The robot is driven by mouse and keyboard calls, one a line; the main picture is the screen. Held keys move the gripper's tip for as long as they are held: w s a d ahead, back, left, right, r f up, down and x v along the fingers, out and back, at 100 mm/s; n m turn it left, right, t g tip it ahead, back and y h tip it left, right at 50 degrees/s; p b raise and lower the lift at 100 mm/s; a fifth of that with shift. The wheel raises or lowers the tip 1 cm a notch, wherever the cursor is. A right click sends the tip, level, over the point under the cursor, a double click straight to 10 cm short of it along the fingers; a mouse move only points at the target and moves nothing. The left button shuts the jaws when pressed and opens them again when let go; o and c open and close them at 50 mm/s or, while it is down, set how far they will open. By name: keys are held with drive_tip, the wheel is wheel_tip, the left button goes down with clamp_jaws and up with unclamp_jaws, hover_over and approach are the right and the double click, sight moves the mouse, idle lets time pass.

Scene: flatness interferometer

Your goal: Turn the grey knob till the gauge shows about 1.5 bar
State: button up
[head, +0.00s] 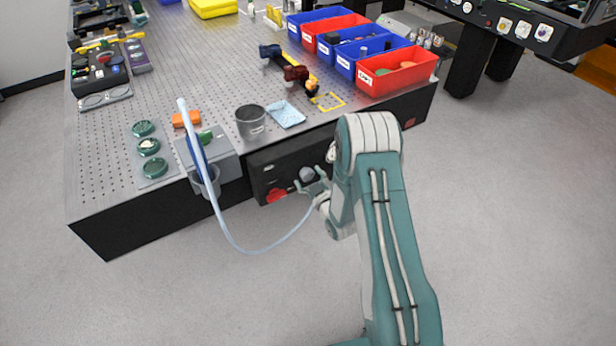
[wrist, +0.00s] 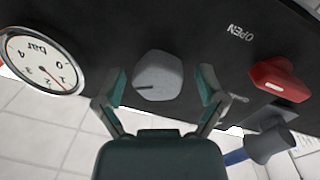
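The grey knob (wrist: 158,75) sits on the black front panel, with a short dark mark on its face; it also shows in the head view (head: 306,174). My gripper (wrist: 160,86) is open, one finger on each side of the knob, with a visible gap on both sides in the wrist view. In the head view my gripper (head: 311,185) is at the panel by the knob. The round white bar gauge (wrist: 42,60) is left of the knob. Its red needle points down and right in the picture; the exact reading is too small to tell.
A red handle (wrist: 278,80) sits right of the knob near "OPEN" lettering, with a grey fitting (wrist: 268,146) and blue tube beside it. A clear hose (head: 235,243) hangs in front of the bench (head: 150,222). The floor in front is clear.

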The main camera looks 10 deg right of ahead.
drive_tip(key=c, duration=0.8)
drive_tip(key=shift+o, duration=0.2)
drive_tip(key=shift+m, duration=0.5)
drive_tip(key=o, duration=1.1)
drive_tip(key=shift+o, duration=0.2)
drive_tip(key=shift+s, duration=0.1)
drive_tip(key=v, duration=1.1)
drive_tip(key=shift+s, duration=0.35)
